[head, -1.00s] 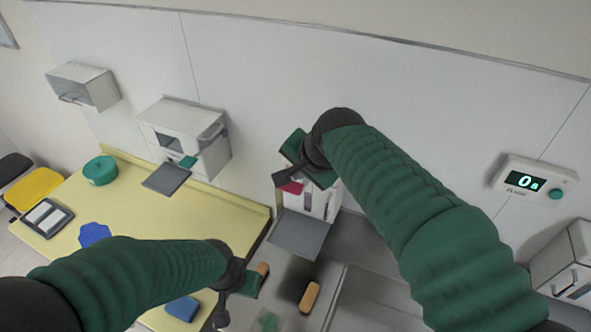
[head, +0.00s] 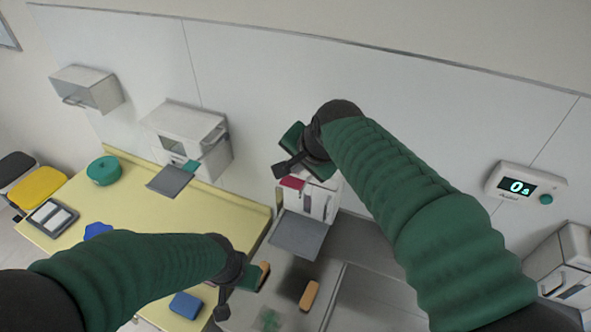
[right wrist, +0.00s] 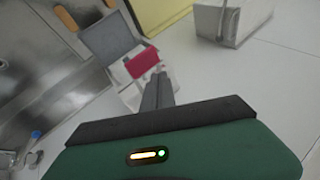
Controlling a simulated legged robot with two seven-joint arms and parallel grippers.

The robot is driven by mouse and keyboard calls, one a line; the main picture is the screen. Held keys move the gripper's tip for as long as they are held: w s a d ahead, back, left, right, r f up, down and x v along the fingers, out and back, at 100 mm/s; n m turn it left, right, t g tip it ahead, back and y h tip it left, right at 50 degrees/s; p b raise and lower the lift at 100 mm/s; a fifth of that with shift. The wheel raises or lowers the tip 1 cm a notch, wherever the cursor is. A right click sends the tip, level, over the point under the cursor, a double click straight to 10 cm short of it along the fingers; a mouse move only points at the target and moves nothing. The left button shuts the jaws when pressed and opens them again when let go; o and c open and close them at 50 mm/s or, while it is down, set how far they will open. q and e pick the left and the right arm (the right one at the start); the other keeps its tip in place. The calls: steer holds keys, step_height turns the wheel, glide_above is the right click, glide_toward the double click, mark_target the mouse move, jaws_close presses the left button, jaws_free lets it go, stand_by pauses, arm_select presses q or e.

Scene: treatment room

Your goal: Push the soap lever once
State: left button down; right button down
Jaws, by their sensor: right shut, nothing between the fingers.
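The soap dispenser (head: 318,203) is a white wall unit with a red lever (head: 291,183) at its top front and a grey tray (head: 297,235) below. My right gripper (head: 281,170) is shut and empty, just above the lever. In the right wrist view its closed fingers (right wrist: 157,90) point toward the red lever (right wrist: 143,62) and appear very near it; I cannot tell whether they touch. Part of the dispenser is hidden behind my right gripper and arm. My left gripper (head: 228,300) is low over the counter, its jaw state unclear.
Another white dispenser (head: 185,130) with a teal lever and grey tray hangs to the left. A metal sink counter (head: 375,300) lies below, with an orange-brown block (head: 309,296). A yellow table (head: 140,190) stands left. A wall timer (head: 525,185) reads 0 s.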

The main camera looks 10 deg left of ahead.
steer(key=shift+r, duration=0.35)
steer(key=shift+a, duration=0.1)
steer(key=shift+w, duration=0.1)
steer(key=r+p, duration=0.3)
steer(key=w+r+p, duration=0.1)
steer(key=p, duration=0.1)
steer(key=shift+w+d+r, duration=0.1)
steer(key=shift+d+r, duration=0.15)
steer(key=shift+r, duration=0.1)
